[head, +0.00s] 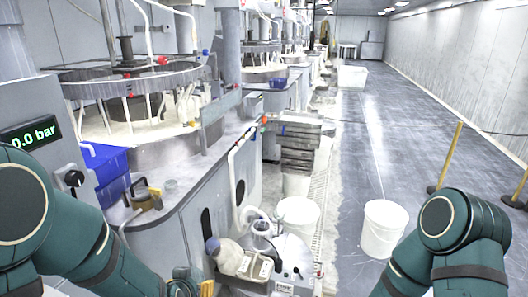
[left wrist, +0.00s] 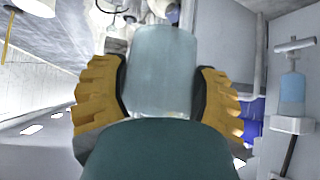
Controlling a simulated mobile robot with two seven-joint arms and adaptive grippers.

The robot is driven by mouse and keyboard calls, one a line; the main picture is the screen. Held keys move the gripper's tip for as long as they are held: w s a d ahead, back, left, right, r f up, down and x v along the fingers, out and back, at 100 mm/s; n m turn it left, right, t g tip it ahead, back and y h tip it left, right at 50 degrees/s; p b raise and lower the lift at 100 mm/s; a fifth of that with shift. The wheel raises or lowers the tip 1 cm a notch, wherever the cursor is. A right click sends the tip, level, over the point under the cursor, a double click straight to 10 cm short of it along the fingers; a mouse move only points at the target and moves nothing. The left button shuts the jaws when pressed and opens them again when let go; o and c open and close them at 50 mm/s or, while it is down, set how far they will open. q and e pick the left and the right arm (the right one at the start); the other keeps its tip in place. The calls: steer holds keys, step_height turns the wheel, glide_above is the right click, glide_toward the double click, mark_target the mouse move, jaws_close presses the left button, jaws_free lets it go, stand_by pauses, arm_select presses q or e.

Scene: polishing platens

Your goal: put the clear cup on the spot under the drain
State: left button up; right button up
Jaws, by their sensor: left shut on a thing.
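In the left wrist view my left gripper (left wrist: 163,95) has its yellow ribbed fingers shut on the clear cup (left wrist: 163,68), a pale, translucent cylinder between them. In the head view only a bit of the left gripper (head: 193,287) shows at the bottom edge, and the cup in it is out of sight. My right arm (head: 460,235) comes in at the lower right of the head view, but its gripper is below the picture. I cannot make out for certain the drain or the spot under it.
White buckets (head: 382,228) (head: 298,216) stand on the floor. The aisle at right is mostly free, with yellow posts (head: 449,155).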

stand_by(0.6)
arm_select(q)
steer(key=s+a+f+n+g+y+b, duration=0.2)
steer(key=a+f+n+y+b, duration=0.15)
steer(key=a+f+n, duration=0.4)
steer(key=s+a+f+n+g+y+b, duration=0.25)
steer(key=a+f+n+y, duration=0.2)
steer(key=f, duration=0.65)
steer(key=shift+n, duration=0.3)
steer(key=w+a, duration=0.3)
steer(key=a, duration=0.1)
steer(key=w+a+b, duration=0.1)
steer(key=w+a, duration=0.1)
steer(key=a, duration=0.3)
steer(key=w+a, duration=0.3)
steer(key=a, duration=0.2)
steer(key=shift+w+a, duration=0.25)
steer(key=shift+w, duration=0.1)
steer(key=shift+f+b, duration=0.95)
steer(key=shift+f, duration=0.85)
steer(key=shift+f, duration=0.2)
steer(key=o, duration=1.3)
steer(key=shift+r, duration=0.1)
